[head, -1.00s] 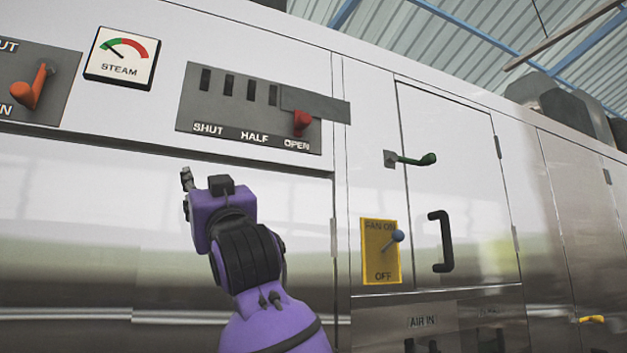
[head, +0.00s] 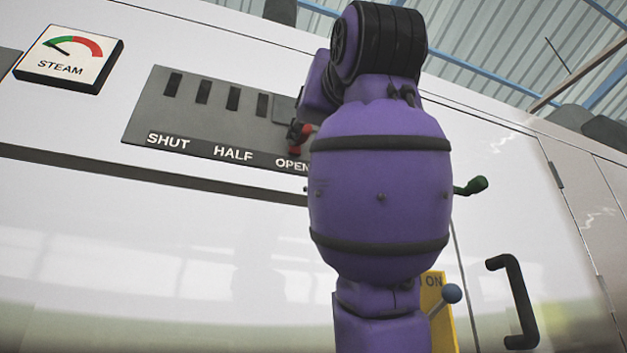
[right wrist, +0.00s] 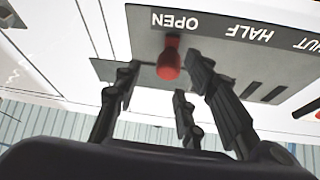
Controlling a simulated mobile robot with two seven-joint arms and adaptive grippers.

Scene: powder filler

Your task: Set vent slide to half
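The vent slide's grey panel (head: 180,118) has several dark slots and the words SHUT, HALF and OPEN. Its red knob (head: 296,140) stands above OPEN, at the right end, partly covered by my right gripper (head: 303,125). The right wrist view shows the red knob (right wrist: 170,62) between the spread fingers of my right gripper (right wrist: 163,78). The fingers are open, with gaps beside the knob; I cannot tell whether any finger touches it. The panel (right wrist: 240,60) appears upside down there. My left gripper is not in view.
A steam gauge (head: 68,56) is left of the panel. My right arm hides part of the cabinet, including much of the yellow fan switch plate (head: 437,300). A green handle (head: 472,186) and a black door handle (head: 515,300) stick out on the right.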

